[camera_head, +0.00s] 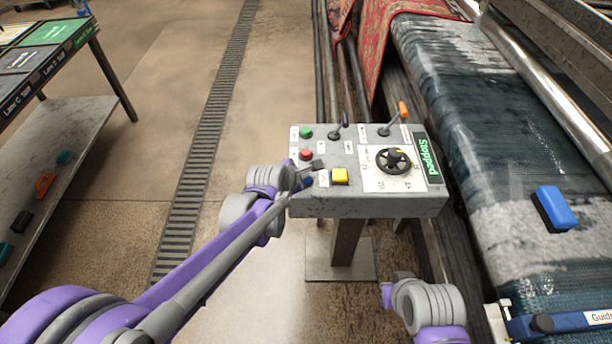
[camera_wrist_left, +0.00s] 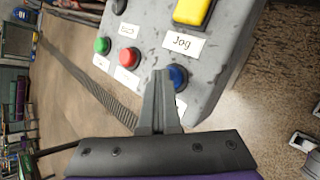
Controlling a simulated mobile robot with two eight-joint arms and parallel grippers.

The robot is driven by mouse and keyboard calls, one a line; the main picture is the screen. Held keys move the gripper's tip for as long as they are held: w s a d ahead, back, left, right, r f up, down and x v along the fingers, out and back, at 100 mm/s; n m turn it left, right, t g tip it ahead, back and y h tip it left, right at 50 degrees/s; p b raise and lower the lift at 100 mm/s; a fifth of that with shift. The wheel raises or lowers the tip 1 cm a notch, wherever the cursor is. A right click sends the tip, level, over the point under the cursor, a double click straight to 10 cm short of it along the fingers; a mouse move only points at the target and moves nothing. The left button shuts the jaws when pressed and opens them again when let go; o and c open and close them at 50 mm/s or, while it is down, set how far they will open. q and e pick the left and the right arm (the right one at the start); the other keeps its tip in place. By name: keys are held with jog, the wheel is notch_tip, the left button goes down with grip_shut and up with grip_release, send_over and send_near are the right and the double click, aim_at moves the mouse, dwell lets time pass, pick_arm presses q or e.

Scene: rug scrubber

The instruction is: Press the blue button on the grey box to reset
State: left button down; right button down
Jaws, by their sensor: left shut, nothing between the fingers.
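The grey box (camera_head: 370,206) stands on a post in the middle of the head view. Its blue button (camera_head: 307,181) is at the near left corner, partly covered by my left gripper (camera_head: 314,165). In the left wrist view the blue button (camera_wrist_left: 178,77) shows just right of the shut, empty fingertips (camera_wrist_left: 163,74). I cannot tell whether the fingertips touch it. My right arm shows at the lower right of the head view, but its fingers cannot be made out.
The box also carries a green button (camera_head: 306,132), a red button (camera_head: 305,154), a yellow button (camera_head: 339,176), a black dial (camera_head: 393,161), and two levers. A wet rug machine (camera_head: 490,110) stands right; a table (camera_head: 60,130) stands left.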

pick_arm(q)
jog(key=shift+r+p, duration=0.5)
jog(key=shift+r, duration=0.35)
notch_tip(320, 180, up, 5)
jog(key=p, duration=0.3)
jog(key=shift+p, duration=0.35)
dwell(0.3)
jog(key=s+a+m+g+y+p, duration=0.1)
jog(key=s+a+m, duration=0.4)
jog(key=s+m, duration=0.2)
jog(key=s+a+r+m+g+y+p, duration=0.1)
jog(key=s+a+m, duration=0.5)
jog(key=s, duration=0.5)
jog(key=s+a+m+g+y+p, duration=0.1)
jog(key=s+a+m, duration=0.5)
jog(key=s+m, duration=0.3)
jog(key=shift+s+r+y+p, duration=0.3)
jog(key=shift+s+y, duration=0.1)
jog(key=shift+s, duration=0.2)
